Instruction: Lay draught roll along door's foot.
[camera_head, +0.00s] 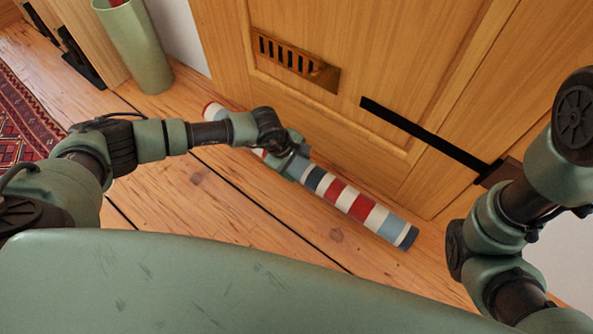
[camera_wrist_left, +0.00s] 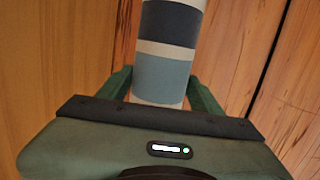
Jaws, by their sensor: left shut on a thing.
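The draught roll (camera_head: 354,203) is a long cylinder with red, white, blue and dark bands. It lies on or just above the floor, roughly parallel to the foot of the wooden door (camera_head: 370,60), with a strip of floor showing between them at its right end. My left gripper (camera_head: 290,165) is shut on the roll near its middle and hides part of it. In the left wrist view the roll (camera_wrist_left: 165,75) runs between the two fingers (camera_wrist_left: 160,88). My right arm shows at the right, but its gripper is out of view.
A patterned red rug (camera_head: 25,125) lies at the far left. The door carries a brass vent (camera_head: 295,62) and a black strap hinge (camera_head: 425,135). Plank floor in front of the roll is clear.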

